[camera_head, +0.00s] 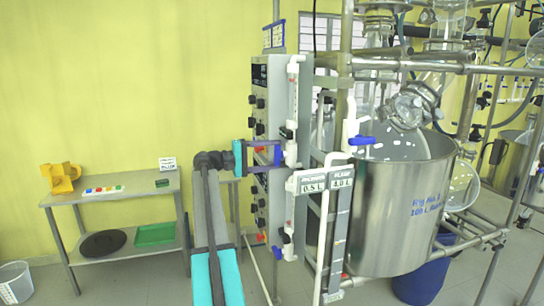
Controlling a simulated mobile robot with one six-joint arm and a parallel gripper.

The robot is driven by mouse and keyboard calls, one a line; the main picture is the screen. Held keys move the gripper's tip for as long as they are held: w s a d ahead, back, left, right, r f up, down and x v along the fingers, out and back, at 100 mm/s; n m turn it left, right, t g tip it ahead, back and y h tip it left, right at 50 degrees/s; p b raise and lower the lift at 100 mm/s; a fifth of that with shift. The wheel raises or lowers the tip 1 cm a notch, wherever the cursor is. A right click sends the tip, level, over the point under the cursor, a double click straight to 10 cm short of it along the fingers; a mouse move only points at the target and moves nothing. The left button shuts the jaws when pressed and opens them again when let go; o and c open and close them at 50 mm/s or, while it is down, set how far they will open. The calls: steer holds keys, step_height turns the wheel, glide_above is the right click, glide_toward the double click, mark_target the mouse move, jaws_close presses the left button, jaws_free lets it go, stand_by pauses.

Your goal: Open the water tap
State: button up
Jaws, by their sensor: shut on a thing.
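My gripper (279,154) reaches in from the left at the upper flowmeter on the front of the control panel. Its two dark fingers are shut on the blue tap handle (278,153) beside the white valve body (291,153). The fingers cover most of this handle, so its exact angle is hard to tell. Another blue tap handle (361,140) sits on a white pipe to the right, in front of the steel vessel. A further blue handle (277,252) shows at the lower flowmeter (289,218).
The grey control panel (259,75) with black knobs stands behind my gripper. Metal frame pipes and a large steel vessel (390,220) stand close on the right. A steel table (57,199) with a yellow object (62,183) is at the left.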

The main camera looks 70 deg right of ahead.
steer(key=o, duration=1.1)
steer(key=shift+c, duration=0.2)
steer(key=b+v, duration=0.3)
steer(key=v, duration=1)
steer(key=shift+w+a+b, duration=0.25)
steer(key=shift+a+b, duration=0.1)
steer(key=shift+b, duration=0.05)
